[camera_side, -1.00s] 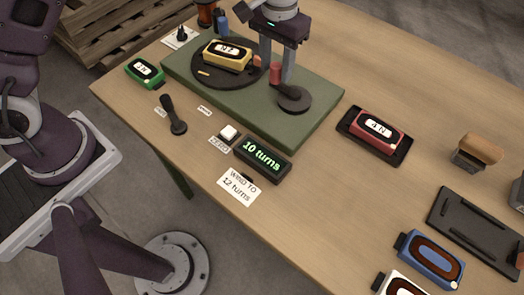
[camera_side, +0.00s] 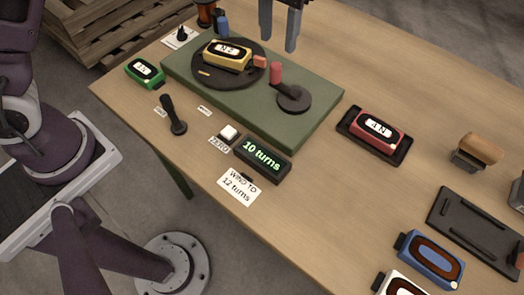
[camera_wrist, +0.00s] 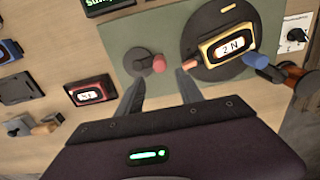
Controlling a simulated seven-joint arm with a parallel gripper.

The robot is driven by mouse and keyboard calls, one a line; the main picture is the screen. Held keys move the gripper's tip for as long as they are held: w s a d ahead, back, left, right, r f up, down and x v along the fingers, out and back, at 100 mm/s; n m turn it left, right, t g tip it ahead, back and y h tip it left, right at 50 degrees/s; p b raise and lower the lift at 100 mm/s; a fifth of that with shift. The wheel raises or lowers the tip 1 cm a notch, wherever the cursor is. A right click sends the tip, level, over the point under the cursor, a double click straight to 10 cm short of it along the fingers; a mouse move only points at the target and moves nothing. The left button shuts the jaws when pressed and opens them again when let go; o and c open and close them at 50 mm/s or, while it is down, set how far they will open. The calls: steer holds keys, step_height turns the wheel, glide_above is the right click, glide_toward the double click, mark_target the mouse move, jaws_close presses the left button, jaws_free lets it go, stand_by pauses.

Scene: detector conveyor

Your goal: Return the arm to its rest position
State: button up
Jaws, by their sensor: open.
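My gripper (camera_side: 280,28) is at the top of the side view, open and empty, above the far side of the green winding base. In the wrist view its two fingers (camera_wrist: 162,98) stand apart with nothing between them. The crank's red knob (camera_side: 276,72) stands on a dark disc (camera_side: 294,99) on the green base (camera_side: 312,121), clear of the fingers. A yellow-framed unit (camera_side: 227,54) lies on the black turntable (camera_side: 210,80). The display (camera_side: 262,158) reads "10 turns", and a card (camera_side: 240,187) beside it reads "WIND TO 12 turns".
A green unit (camera_side: 145,72), black lever (camera_side: 173,115) and white button (camera_side: 228,132) are at left. A red unit (camera_side: 377,129) sits in a black tray (camera_side: 346,121). A wood-topped block (camera_side: 480,149), blue unit (camera_side: 431,259) and black rack (camera_side: 470,233) are at right.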

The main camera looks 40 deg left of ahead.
steer(key=shift+r, duration=0.1)
steer(key=s+a+r+t, duration=0.3)
steer(key=s+a+r, duration=0.4)
steer(key=s+r, duration=0.5)
steer(key=s+a+f+t, duration=0.2)
steer(key=s+a, duration=0.2)
steer(key=s, duration=1.1)
steer(key=shift+s+a+t, duration=0.2)
steer(key=shift+t, duration=0.1)
